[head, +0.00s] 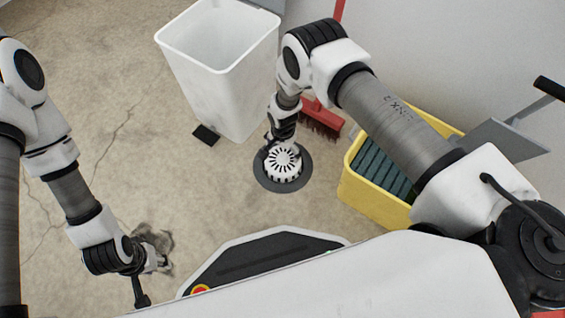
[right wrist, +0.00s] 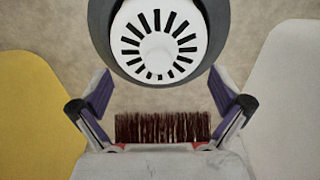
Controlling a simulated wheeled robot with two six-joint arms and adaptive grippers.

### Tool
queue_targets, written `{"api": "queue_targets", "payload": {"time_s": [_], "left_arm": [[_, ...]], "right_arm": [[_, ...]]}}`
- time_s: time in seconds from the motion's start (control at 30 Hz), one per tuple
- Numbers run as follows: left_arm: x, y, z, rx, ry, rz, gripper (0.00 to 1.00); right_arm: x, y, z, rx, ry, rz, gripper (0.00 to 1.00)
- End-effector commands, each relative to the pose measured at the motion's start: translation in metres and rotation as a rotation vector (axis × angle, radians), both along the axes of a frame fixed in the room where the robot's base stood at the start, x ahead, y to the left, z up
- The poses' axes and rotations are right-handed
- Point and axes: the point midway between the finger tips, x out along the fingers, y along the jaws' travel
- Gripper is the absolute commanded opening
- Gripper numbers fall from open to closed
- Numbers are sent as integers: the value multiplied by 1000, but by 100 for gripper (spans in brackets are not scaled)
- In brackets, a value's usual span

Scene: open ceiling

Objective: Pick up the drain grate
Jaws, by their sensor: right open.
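The drain grate (head: 284,162) is a round white cap with dark radial slots, sitting in a dark ring (head: 263,181) on the floor. It also shows at the top of the right wrist view (right wrist: 158,42). My right gripper (head: 279,147) is at the grate's far side in the head view and partly covers its edge. In the right wrist view my right gripper (right wrist: 164,88) is open, with nothing between its fingers and the grate beyond the fingertips. My left gripper (head: 158,256) hangs low at the left, away from the grate; its fingers are too unclear to read.
A white bin (head: 215,85) stands behind the grate, with a small black piece (head: 205,135) beside it. A red brush (head: 322,119) lies behind right. A yellow crate (head: 370,201) with dark green contents is at the right. Floor left of the grate is clear.

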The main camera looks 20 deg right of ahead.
Motion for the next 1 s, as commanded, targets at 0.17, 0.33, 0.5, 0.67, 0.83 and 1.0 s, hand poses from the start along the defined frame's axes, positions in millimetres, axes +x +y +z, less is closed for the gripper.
{"api": "queue_targets", "payload": {"time_s": [0.17,0.33,0.5,0.67,0.83,1.0], "left_arm": [[0,0,-25,0,0,2,40],[0,0,-22,0,-1,2,40],[0,0,-22,0,-1,2,40],[0,0,-22,0,-1,2,40],[0,0,-22,0,-1,2,40],[0,0,-21,0,-1,2,40]], "right_arm": [[-1,0,-36,1,-1,2,100],[-1,0,-35,1,-2,2,100],[-1,0,-35,1,-1,2,57],[-1,0,-35,1,-2,2,1],[-2,0,-36,1,-1,2,0],[-2,0,-35,1,-1,2,0]]}}
